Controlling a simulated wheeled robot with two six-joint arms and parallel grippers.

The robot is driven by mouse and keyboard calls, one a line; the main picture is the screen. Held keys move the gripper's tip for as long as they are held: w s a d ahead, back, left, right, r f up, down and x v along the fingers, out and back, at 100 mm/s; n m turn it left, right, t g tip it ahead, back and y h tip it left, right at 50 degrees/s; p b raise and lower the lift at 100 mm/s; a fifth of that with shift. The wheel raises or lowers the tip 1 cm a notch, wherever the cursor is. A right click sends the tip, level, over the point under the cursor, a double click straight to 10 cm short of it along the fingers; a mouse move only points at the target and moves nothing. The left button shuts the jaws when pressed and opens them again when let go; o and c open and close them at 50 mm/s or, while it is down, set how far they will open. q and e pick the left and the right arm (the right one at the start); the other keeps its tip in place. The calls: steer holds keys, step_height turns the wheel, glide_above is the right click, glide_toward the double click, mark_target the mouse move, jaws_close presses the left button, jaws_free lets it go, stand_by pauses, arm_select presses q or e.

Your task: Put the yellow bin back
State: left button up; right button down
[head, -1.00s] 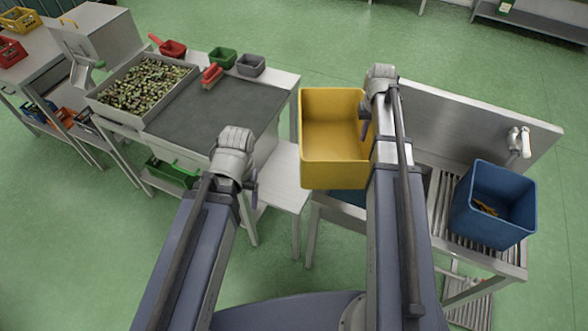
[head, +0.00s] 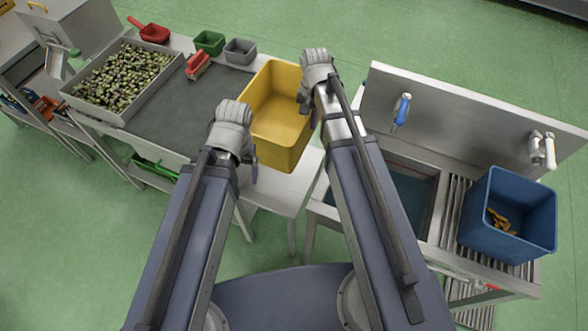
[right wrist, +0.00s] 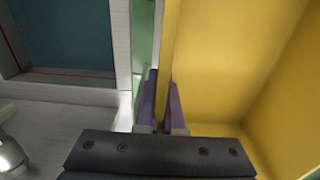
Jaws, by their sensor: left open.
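The yellow bin (head: 282,140) is upright, its inside empty as far as I see, at the right end of the sorting table and over the pale side shelf (head: 282,190). I cannot tell whether it touches the shelf. My right gripper (head: 303,106) is shut on the bin's right wall. In the right wrist view its dark purple fingers (right wrist: 160,108) lie on both sides of the wall of the yellow bin (right wrist: 215,60). My left gripper (head: 253,168) is open and empty, close to the bin's left front side; whether it touches is unclear.
The sorting table (head: 180,115) holds an olive tray (head: 88,105), a red brush (head: 198,65), a red scoop (head: 153,33), and green (head: 209,42) and grey (head: 240,50) tubs. A sink (head: 412,190) with a high backsplash stands right, with a blue bin (head: 510,195) on its drainboard.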

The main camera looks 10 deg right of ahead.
step_height(320, 180, down, 24)
steer(key=b, duration=2.3)
steer(key=shift+r, duration=0.25)
steer(key=shift+f, duration=0.1)
step_height(320, 180, down, 4)
steer(key=b, duration=0.4)
steer(key=shift+f+b, duration=0.25)
steer(key=shift+b, duration=0.05)
steer(key=c, duration=1)
jaws_free()
steer(key=shift+r, duration=0.1)
steer(key=shift+c, duration=0.2)
steer(key=shift+r, duration=0.1)
